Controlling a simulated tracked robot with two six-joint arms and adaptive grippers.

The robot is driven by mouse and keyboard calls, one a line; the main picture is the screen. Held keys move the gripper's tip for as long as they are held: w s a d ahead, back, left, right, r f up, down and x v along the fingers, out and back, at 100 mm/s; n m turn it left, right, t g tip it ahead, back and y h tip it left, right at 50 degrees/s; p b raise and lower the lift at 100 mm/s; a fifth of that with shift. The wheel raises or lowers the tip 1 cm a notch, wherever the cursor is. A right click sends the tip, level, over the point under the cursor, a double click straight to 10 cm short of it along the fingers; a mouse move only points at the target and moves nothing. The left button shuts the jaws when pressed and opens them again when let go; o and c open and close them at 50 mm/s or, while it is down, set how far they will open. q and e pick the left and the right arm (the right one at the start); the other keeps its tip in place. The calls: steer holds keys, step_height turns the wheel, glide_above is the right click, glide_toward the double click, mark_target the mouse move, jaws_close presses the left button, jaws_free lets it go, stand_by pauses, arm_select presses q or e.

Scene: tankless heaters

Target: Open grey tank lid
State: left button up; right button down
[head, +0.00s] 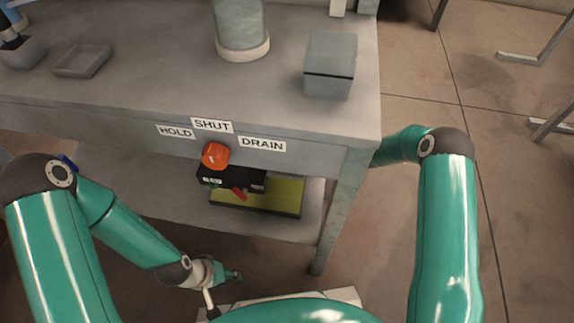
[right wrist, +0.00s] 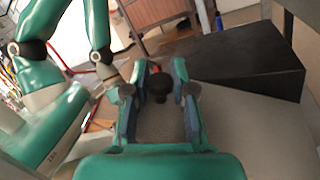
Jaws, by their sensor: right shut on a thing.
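A grey box-shaped tank (head: 328,78) stands at the right end of the bench top in the head view. Its flat lid (head: 332,52) lies level on it, with a dark seam below. My right gripper is hidden behind the bench's right side in the head view. In the right wrist view, my right gripper (right wrist: 160,98) has its fingers on either side of a dark round knob (right wrist: 158,84) and is shut on it. What the knob belongs to is unclear. My left gripper (head: 232,276) is low in front of the bench, away from the tank; its jaws are too small to judge.
A glass cylinder (head: 240,25) and a shallow tray (head: 82,61) stand on the bench (head: 150,90). An orange-red knob (head: 215,155) sits under HOLD, SHUT and DRAIN labels. A large black slab (right wrist: 235,62) lies right of my right gripper.

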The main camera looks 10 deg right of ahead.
steer(key=shift+w+d+r+m, duration=0.2)
steer(key=shift+w+r+m, duration=0.35)
steer(key=shift+r, duration=0.2)
steer(key=shift+w+d+r+p, duration=0.15)
steer(key=shift+w+r+p, duration=0.2)
steer(key=shift+w+r, duration=0.15)
steer(key=c, duration=1)
jaws_free()
steer(key=shift+d, duration=0.1)
steer(key=d, duration=0.4)
steer(key=d+f, duration=0.1)
steer(key=d, duration=0.2)
steer(key=d+f, duration=0.1)
steer(key=d, duration=0.3)
steer(key=shift+w+d+f, duration=0.2)
steer(key=shift+d, duration=0.1)
